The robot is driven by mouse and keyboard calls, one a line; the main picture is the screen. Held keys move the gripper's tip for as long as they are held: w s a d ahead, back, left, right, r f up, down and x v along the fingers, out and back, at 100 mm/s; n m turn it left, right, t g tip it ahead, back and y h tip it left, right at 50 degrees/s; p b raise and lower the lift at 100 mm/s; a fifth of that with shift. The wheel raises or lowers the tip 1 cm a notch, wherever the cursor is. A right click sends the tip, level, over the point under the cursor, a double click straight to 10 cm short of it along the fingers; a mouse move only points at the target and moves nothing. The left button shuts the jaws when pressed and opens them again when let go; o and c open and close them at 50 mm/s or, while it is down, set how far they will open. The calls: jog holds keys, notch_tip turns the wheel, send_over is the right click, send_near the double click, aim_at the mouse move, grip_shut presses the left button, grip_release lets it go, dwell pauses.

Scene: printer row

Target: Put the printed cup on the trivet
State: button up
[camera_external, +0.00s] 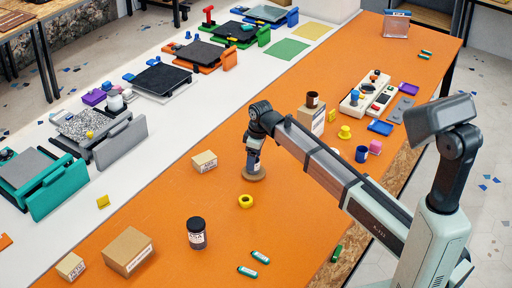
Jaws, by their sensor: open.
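A round tan disc (256,176), which looks like the trivet, lies flat on the orange table directly under my gripper (251,169). My gripper points down, open, with its fingertips low over the disc; I cannot tell whether they touch it. No cup clearly shows between the fingers. Several cup-like things stand to the right: a dark blue cup (362,154), a yellow one (345,132), and a dark brown one (312,99) on top of a cardboard box. I cannot tell which is the printed cup. A yellow ring-shaped piece (245,202) lies just in front of the disc.
A small box (204,161) is left of my gripper. A dark jar (196,233) and larger carton (127,251) stand nearer the front. The tall cardboard box (311,120) stands behind my forearm. Printers line the white strip at left. The orange table's far middle is clear.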

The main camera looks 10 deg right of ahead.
notch_tip(320, 180, up, 9)
jog(key=d, duration=0.1)
jog(key=shift+s, duration=0.25)
jog(key=shift+o, duration=0.3)
jog(key=shift+f, duration=0.1)
